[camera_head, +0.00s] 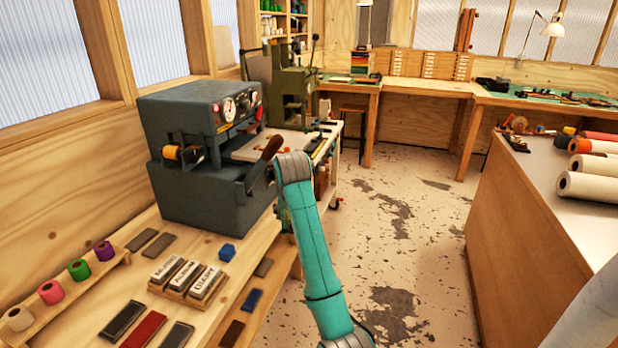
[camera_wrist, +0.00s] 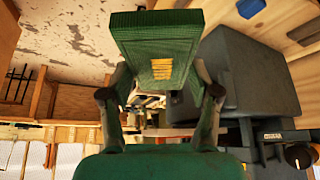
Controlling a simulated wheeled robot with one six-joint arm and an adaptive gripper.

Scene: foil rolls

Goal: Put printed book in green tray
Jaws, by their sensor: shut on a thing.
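The printed book (camera_wrist: 155,40), dark green with a small gold mark, is between the fingers of my gripper (camera_wrist: 162,78) in the wrist view. My gripper is shut on it and holds it in the air. In the head view, my teal arm reaches up beside the blue-grey press, and its joint hides most of the area behind it. I cannot make out the book or my gripper clearly there. No green tray can be told for certain in either view; flat green surfaces lie on the far benches.
A blue-grey press (camera_head: 200,150) stands on the left bench, with label blocks (camera_head: 187,279) and foil rolls (camera_head: 78,269) in front. A green machine (camera_head: 290,95) stands behind it. A white-topped counter (camera_head: 560,190) with rolls is at right. The floor (camera_head: 400,215) between is clear.

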